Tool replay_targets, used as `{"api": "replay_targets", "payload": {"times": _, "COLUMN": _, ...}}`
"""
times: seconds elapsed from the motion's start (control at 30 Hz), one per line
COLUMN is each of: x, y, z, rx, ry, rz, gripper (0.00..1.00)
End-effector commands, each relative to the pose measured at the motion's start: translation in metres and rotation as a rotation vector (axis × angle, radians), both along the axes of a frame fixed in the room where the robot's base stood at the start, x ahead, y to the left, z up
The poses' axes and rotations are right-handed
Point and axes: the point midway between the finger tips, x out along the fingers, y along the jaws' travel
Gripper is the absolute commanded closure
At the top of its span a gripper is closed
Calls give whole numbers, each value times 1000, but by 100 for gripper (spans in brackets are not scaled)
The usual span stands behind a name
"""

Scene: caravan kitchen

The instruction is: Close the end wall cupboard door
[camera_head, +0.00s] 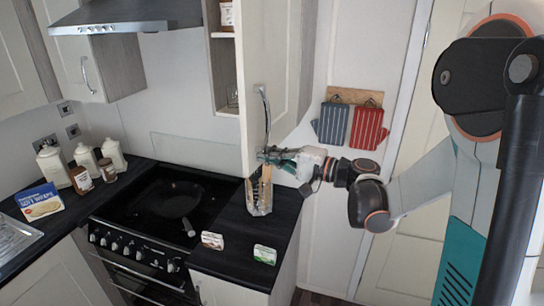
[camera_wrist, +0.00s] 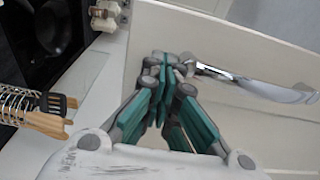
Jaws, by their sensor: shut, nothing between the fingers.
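The end wall cupboard door (camera_head: 272,65) is a cream panel standing open, with the cupboard's shelves (camera_head: 226,75) showing to its left. Its curved metal handle (camera_head: 266,112) is near the door's left edge. In the wrist view the cream door panel (camera_wrist: 225,45) fills the upper right, with the handle (camera_wrist: 255,85) running across it. My gripper (camera_head: 266,155) is at the door's lower edge, just below the handle. In the wrist view my gripper's green fingers (camera_wrist: 164,66) are together and empty, close to the handle's near end; whether they touch the door is unclear.
A wire utensil holder (camera_head: 259,197) with wooden utensils stands on the counter just below my gripper. A hob with a pan (camera_head: 174,199) is to the left. Two small cartons (camera_head: 213,240) (camera_head: 265,254) lie in front. Oven mitts (camera_head: 367,127) hang on the wall at right.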

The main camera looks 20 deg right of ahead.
Motion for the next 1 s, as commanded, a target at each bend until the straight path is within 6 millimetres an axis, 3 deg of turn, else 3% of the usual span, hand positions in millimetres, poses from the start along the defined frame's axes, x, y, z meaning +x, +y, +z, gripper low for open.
{"api": "replay_targets", "payload": {"times": 0.27, "x": 23, "y": 33, "z": -1, "rx": 0, "ry": 0, "rz": -126, "gripper": 100}}
{"api": "replay_targets", "payload": {"times": 0.6, "x": 81, "y": 79, "z": -2, "rx": 0, "ry": 0, "rz": -381, "gripper": 100}}
{"api": "replay_targets", "payload": {"times": 0.8, "x": 115, "y": 96, "z": -2, "rx": 0, "ry": 0, "rz": -516, "gripper": 100}}
{"api": "replay_targets", "payload": {"times": 1.0, "x": 152, "y": 105, "z": -2, "rx": 0, "ry": 0, "rz": -517, "gripper": 100}}
